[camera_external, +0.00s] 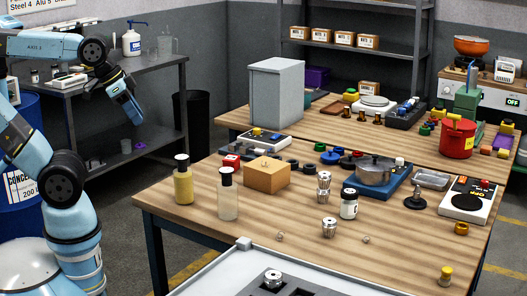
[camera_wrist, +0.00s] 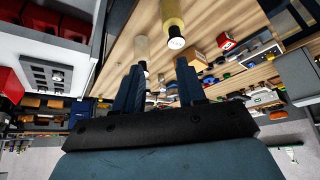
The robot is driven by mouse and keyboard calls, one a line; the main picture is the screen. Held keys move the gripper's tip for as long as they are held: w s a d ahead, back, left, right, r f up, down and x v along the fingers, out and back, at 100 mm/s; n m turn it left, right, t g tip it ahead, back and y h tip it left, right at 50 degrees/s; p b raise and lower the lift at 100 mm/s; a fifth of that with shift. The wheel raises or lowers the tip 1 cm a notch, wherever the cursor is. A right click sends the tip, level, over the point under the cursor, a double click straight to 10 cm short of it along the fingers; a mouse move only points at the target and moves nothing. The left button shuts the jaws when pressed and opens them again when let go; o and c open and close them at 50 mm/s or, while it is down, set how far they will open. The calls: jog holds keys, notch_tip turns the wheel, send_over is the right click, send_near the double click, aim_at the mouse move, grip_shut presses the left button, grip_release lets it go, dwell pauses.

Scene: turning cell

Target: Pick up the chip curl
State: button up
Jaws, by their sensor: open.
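Two small pale silvery bits that look like chip curls lie on the wooden table in the external view. One curl (camera_external: 280,236) is near the front edge, and another curl (camera_external: 366,239) is to its right. I cannot tell for sure which is the task's chip curl. My gripper (camera_external: 136,118) hangs at the left, off the table's left side and well away from both curls. In the wrist view my gripper (camera_wrist: 157,66) has its two fingers apart with nothing held between them. I cannot make out a curl in the wrist view.
A yellow bottle (camera_external: 183,182) and a clear bottle (camera_external: 228,197) stand at the table's left front. A pale tray (camera_external: 235,271) borders the front. Bare wood lies around the curls.

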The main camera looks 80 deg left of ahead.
jog(key=o, duration=0.4)
jog(key=m+g+h, duration=0.2)
jog(key=m+h, duration=0.1)
jog(key=m, duration=0.4)
send_over(281, 234)
jog(key=s+a, duration=0.2)
jog(key=f, duration=2.1)
jog(key=shift+w+d+f, duration=0.1)
jog(key=shift+w+d, duration=0.05)
jog(key=shift+w, duration=0.1)
jog(key=shift+s+x, duration=0.1)
jog(key=shift+x, duration=1.2)
jog(key=shift+s+x, duration=0.15)
jog(key=shift+x, duration=1.15)
